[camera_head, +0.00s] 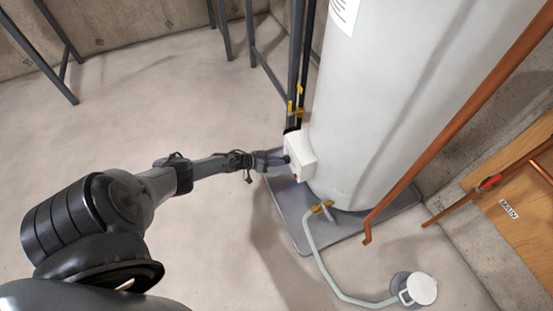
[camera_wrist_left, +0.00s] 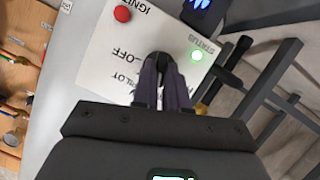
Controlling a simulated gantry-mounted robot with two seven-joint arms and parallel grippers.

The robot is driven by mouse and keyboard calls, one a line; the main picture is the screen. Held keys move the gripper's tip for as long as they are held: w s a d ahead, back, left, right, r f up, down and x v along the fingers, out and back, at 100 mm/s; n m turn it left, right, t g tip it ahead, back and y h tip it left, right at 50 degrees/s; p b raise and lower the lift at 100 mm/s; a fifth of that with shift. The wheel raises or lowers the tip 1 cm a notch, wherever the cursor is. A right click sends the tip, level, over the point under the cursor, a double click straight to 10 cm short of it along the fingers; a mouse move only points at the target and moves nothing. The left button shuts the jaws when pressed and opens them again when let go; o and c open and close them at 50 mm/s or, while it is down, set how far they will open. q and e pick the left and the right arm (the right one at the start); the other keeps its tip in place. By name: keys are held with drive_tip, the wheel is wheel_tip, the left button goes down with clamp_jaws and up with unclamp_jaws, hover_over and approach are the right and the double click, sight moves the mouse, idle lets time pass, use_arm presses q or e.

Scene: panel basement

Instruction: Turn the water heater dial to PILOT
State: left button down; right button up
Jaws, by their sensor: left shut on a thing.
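The water heater (camera_head: 385,100) is a tall white tank. Its white control box (camera_head: 299,152) sits low on the tank's left side. My left gripper (camera_head: 282,160) reaches the box from the left. In the wrist view its fingers (camera_wrist_left: 162,68) are shut on the dark dial (camera_wrist_left: 158,57). They hide most of the dial, so its pointer setting cannot be read. My right gripper is not in view.
The tank stands on a grey pad (camera_head: 305,235). A copper pipe (camera_head: 450,120) crosses in front at right. A pale hose (camera_head: 325,270) runs from the tank's valve (camera_head: 321,207) to a white floor drain piece (camera_head: 420,289). Dark pipes rise behind the box. The floor at left is clear.

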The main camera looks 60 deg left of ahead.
use_arm(q)
drive_tip(key=shift+d+f+m+t+y+p, duration=0.15)
drive_tip(key=shift+m+y+p, duration=0.15)
drive_tip(key=shift+m+y, duration=0.8)
drive_tip(key=shift+d+r+m+t+y+p, duration=0.1)
drive_tip(key=shift+d+m+t+y+p, duration=0.15)
drive_tip(key=shift+m+y, duration=0.85)
drive_tip(key=shift+d+f+m+t+y+p, duration=0.1)
drive_tip(key=shift+m+y+p, duration=0.35)
drive_tip(key=shift+m, duration=1.15)
drive_tip(key=c, duration=1.2)
unclamp_jaws()
drive_tip(key=shift+o, duration=0.2)
drive_tip(key=shift+s, duration=0.1)
